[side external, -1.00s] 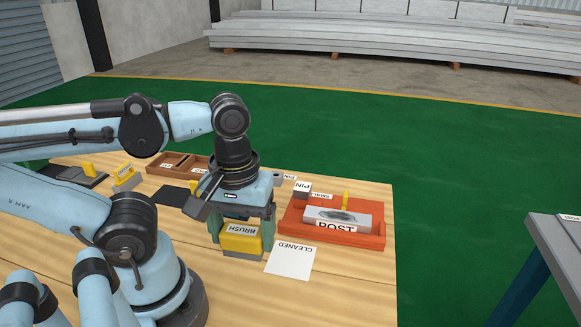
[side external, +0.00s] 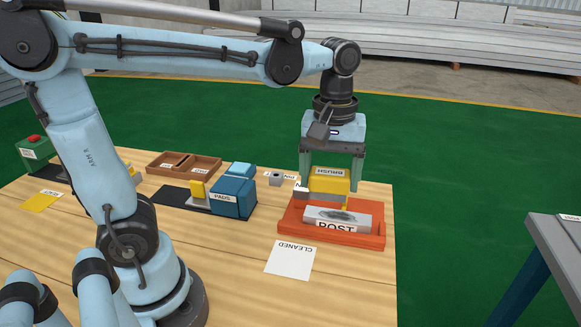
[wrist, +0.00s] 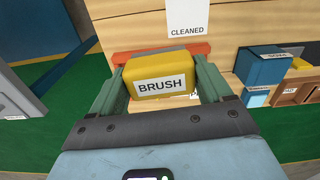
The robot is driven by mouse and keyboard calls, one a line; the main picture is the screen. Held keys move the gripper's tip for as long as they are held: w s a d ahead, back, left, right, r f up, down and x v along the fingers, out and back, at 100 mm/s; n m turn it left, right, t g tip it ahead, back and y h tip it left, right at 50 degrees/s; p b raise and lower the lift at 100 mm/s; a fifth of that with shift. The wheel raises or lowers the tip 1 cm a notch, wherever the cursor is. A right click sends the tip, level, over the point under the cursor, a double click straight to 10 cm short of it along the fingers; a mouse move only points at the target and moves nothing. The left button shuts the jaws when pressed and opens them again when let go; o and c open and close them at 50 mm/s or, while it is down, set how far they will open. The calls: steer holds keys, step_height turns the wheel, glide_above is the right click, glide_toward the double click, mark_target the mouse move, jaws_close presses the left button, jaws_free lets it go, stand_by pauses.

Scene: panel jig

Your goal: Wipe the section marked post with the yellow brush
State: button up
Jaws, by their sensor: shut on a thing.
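The section marked POST (side external: 350,218) is a grey block with a dark smudge on top. It lies in the orange-red tray (side external: 300,232), whose rim also shows in the wrist view (wrist: 190,48). My gripper (side external: 331,178) is shut on the yellow brush (side external: 328,180), labelled BRUSH. It holds the brush at the far side of the tray, behind and above the POST section in the side view. In the wrist view the brush (wrist: 165,72) sits between the green fingers and hides the POST section. I cannot tell whether the brush touches anything.
A white CLEANED card (side external: 290,262) lies in front of the tray. A blue PADS box (side external: 234,198) stands to the left on a dark mat, with a brown compartment tray (side external: 205,165) behind it.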

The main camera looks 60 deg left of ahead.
steer(key=w+a+f, duration=0.1)
steer(key=w+f, duration=0.3)
steer(key=w, duration=0.7)
steer(key=shift+s+a+f, duration=0.1)
steer(key=shift+f, duration=3.6)
steer(key=shift+s+a+f, duration=0.15)
steer(key=shift+s+a, duration=0.35)
steer(key=shift+a, duration=0.05)
steer(key=shift+c, duration=0.4)
steer(key=shift+s+a, duration=2.9)
steer(key=shift+a, duration=0.05)
steer(key=shift+w+d, duration=3.5)
steer(key=shift+d, duration=0.1)
step_height(320, 180, up, 8)
steer(key=shift+s+a, duration=0.1)
